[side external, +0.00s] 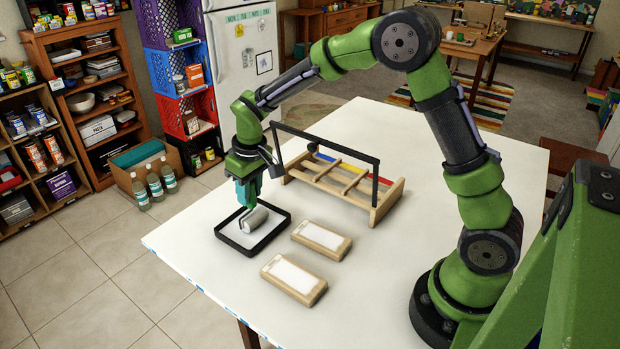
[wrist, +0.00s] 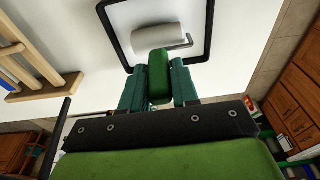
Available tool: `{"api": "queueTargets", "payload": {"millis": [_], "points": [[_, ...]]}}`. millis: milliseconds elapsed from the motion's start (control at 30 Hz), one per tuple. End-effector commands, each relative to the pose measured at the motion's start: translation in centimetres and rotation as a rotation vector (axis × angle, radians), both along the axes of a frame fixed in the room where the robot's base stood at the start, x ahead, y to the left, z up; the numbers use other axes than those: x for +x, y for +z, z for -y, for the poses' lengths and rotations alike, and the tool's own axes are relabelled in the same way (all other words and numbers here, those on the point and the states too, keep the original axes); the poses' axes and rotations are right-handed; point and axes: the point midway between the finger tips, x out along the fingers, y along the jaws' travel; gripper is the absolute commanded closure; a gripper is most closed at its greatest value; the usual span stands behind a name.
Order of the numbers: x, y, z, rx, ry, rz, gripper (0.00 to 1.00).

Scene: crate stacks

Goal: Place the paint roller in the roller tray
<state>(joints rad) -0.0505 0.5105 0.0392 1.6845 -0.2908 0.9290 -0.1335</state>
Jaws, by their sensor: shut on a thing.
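The paint roller (side external: 257,219) has a pale grey cylinder, a dark wire frame and a green handle. My gripper (side external: 247,200) points down and is shut on the green handle. The roller tray (side external: 231,242) is a shallow white tray with a black rim, near the table's left edge. The cylinder is within the tray's outline; I cannot tell whether it touches the tray floor. In the wrist view, the handle (wrist: 158,72) is between my teal fingers, and the cylinder (wrist: 150,42) lies inside the black tray rim (wrist: 113,37).
A wooden rack (side external: 385,200) with a black bar and coloured rods stands behind and right of the tray. Two wooden blocks with white tops (side external: 321,237) (side external: 294,279) lie right of and in front of it. The white table (side external: 450,200) has free room at the right.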

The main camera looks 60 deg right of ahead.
Motion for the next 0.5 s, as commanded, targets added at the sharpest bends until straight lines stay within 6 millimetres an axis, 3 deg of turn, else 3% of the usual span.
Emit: {"api": "queueTargets", "payload": {"millis": [267, 300, 433, 500], "points": [[0.0, -0.22, 0.0, 0.0, -0.001, 0.0, 0.99], [0.01, -0.24, 0.0, 0.0, -0.001, 0.001, 0.67], [0.01, -0.21, 0.0, 0.0, -0.001, 0.001, 0.47], [0.01, -0.21, 0.0, 0.0, -0.001, 0.001, 0.45]]}}
